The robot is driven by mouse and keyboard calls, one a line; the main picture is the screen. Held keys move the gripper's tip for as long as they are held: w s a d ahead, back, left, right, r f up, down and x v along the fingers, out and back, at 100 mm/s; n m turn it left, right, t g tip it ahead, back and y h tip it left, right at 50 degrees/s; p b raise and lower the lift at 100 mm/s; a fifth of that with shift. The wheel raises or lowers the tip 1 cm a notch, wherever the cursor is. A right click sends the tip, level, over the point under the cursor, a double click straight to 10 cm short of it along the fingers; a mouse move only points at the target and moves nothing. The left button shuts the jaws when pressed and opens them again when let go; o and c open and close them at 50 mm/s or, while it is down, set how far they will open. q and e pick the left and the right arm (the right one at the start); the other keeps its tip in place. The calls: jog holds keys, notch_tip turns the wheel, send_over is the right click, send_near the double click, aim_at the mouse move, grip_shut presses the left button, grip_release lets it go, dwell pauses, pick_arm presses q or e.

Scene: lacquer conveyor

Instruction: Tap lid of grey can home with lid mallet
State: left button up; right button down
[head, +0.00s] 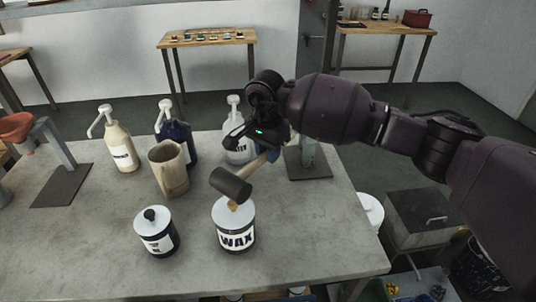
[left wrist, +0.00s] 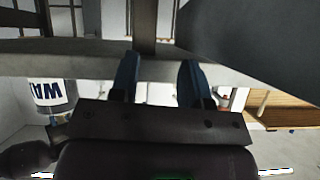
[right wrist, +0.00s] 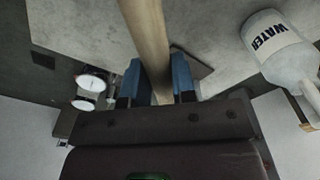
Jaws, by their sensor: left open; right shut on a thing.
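My right gripper (head: 268,148) is shut on the wooden handle of the lid mallet; the handle (right wrist: 148,35) runs between its blue fingers (right wrist: 160,85) in the right wrist view. The mallet's dark cylindrical head (head: 231,185) hangs tilted above the can marked WAX (head: 236,238), overlapping its pale lid (head: 224,212). A tan tip shows just below the head; I cannot tell whether it touches the lid. The can is pale with a dark lower band and stands upright. I cannot tell whether it is the grey can. My left gripper (left wrist: 158,78) is open and empty, outside the head view.
A smaller can with a black-knobbed lid (head: 156,232) stands left of the WAX can. Behind are a beige jug (head: 168,169), a cream pump bottle (head: 119,151), a blue one (head: 178,142) and the WATER bottle (head: 236,148). The grey table's (head: 310,245) front right is clear.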

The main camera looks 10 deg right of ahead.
jog(key=shift+r+p, duration=0.75)
jog(key=shift+r, duration=1.6)
